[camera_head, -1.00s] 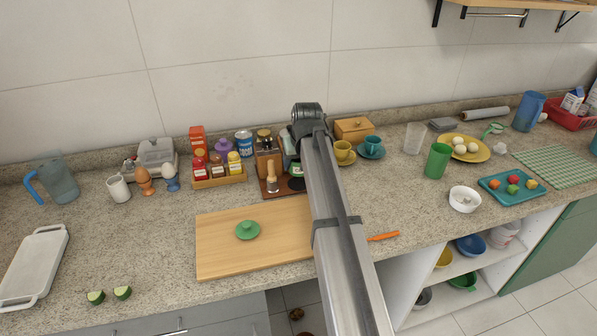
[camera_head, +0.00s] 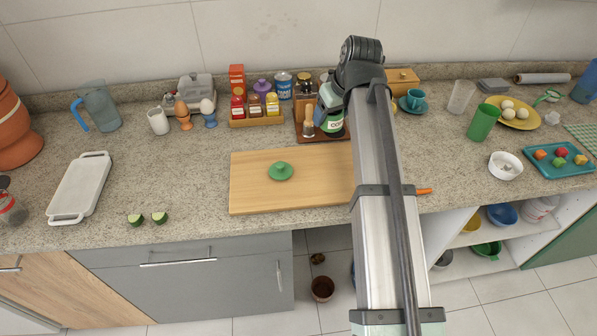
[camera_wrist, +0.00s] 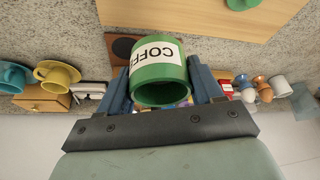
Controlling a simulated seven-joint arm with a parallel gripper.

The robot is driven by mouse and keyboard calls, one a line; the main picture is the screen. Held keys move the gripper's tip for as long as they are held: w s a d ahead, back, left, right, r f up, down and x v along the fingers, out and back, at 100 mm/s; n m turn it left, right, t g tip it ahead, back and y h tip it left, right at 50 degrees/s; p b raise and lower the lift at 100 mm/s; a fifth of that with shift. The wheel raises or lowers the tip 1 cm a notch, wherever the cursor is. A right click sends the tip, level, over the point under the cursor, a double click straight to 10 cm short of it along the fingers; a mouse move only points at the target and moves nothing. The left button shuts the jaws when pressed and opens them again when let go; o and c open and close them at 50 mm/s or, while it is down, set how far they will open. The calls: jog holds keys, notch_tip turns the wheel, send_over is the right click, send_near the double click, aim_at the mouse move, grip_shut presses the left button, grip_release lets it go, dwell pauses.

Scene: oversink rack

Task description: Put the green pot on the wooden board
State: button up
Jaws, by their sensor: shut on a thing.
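The green pot (camera_head: 334,126) has a white label reading "COFF…" and stands at the back of the counter in the head view, behind the wooden board's right part. In the wrist view the green pot (camera_wrist: 160,75) sits between both blue-grey fingers, its open round rim facing the camera. My gripper (camera_wrist: 159,88) is shut on it. In the head view my gripper (camera_head: 328,97) is partly hidden by my arm. The wooden board (camera_head: 250,196) lies nearer the counter's front, and its edge shows in the wrist view (camera_wrist: 200,14). A green knobbed lid (camera_head: 281,172) lies on the board.
A brown tray (camera_head: 310,134) with a brush and jars is beside the pot. A spice rack (camera_head: 256,121) stands to its left, a teal cup (camera_head: 415,97) to its right. The board is bare around the lid. Cucumber pieces (camera_head: 147,219) lie left of the board.

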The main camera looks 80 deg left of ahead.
jog(key=s+d+n+g+h, duration=0.1)
jog(key=s+d+n+g, duration=0.1)
jog(key=d+n, duration=0.15)
jog(key=n+h, duration=0.2)
jog(key=n, duration=0.4)
send_near(314, 167)
jog(key=shift+g, duration=0.3)
jog(key=shift+x, duration=2.7)
jog(key=shift+w+f, duration=0.15)
jog(key=o, duration=1.3)
jog(key=v, duration=1.2)
jog(key=shift+d, duration=0.2)
